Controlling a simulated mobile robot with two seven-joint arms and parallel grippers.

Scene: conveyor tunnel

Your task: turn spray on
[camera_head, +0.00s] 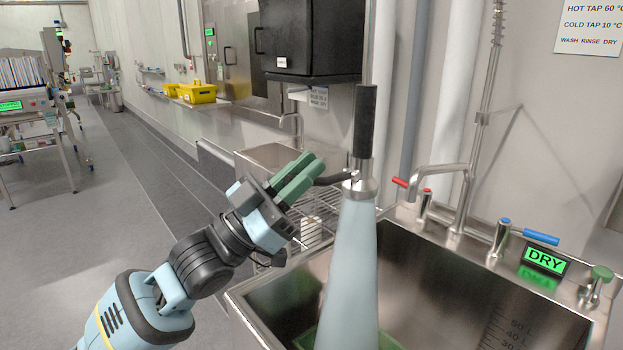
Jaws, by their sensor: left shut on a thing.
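The spray has a black upright grip (366,120) and a metal head (360,183) hanging over the sink. A thin dark curved lever (335,179) sticks out of the head to the left. My left gripper (316,164), with green fingers, is left of the head and shut on the lever's outer end; the exact contact is hard to see. A pale blue cone (352,265) widens from the head down into the sink, looking like a spray jet. My right gripper is not in view.
The steel sink (415,233) has red-handled and blue-handled taps and a green knob (602,272). A small display (544,260) reads DRY. A green thing (308,340) lies in the sink, partly hidden. A wire rack (318,205) stands behind my gripper. Open floor lies left.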

